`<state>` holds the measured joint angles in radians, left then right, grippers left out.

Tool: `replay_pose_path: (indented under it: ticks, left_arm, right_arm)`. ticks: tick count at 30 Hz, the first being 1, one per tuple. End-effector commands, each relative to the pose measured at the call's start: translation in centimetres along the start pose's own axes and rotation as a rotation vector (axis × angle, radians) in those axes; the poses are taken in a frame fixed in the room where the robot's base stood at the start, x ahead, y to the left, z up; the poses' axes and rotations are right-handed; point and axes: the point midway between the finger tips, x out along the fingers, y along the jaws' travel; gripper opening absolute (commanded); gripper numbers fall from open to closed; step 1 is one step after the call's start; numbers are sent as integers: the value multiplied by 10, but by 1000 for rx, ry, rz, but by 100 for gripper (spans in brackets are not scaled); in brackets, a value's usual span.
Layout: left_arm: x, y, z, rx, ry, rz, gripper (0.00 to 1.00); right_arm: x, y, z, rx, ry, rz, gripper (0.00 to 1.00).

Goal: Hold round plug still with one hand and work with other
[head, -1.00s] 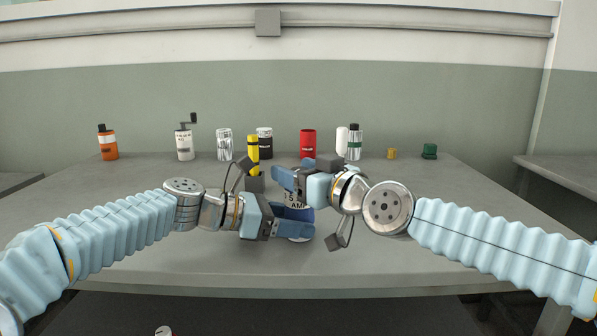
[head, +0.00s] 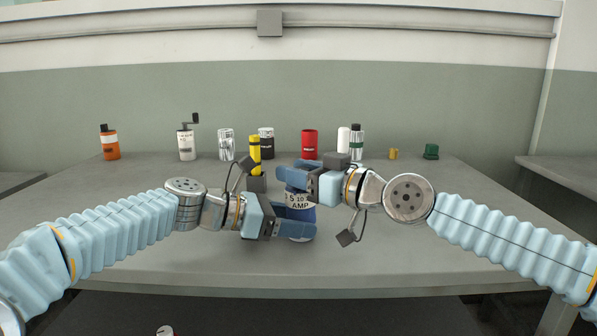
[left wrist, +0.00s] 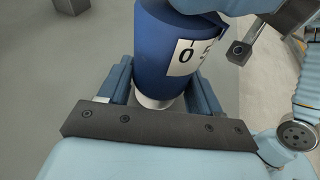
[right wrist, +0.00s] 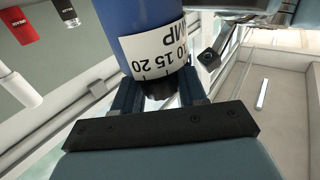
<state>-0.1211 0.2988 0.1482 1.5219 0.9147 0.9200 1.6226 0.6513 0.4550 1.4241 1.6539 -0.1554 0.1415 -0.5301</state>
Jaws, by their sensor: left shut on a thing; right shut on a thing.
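The round plug (head: 303,214) is a blue cylinder standing upright between my grippers, with a white scale label (head: 299,201) reading AMP. It also shows in the left wrist view (left wrist: 160,50) and the right wrist view (right wrist: 140,20). My left gripper (head: 297,231) is shut around its lower end, near a pale base (left wrist: 155,101). My right gripper (head: 296,178) is shut on its upper end, at a dark knob (right wrist: 160,88). The fingers hide parts of both ends. The plug's contact with the table cannot be told.
Along the table's back stand an orange bottle (head: 110,145), a white grinder-like thing (head: 187,145), several cans, a red can (head: 310,145), a yellow cylinder (head: 255,150) and a green block (head: 431,151).

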Motion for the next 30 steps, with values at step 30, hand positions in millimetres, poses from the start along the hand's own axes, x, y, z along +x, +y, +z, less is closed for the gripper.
replay_pose_path:
  ticks: [30]
  left_arm:
    - [0,0,-1,-1,1,0,47]
  right_arm:
    - [-1,2,1,-3,2,-305,11]
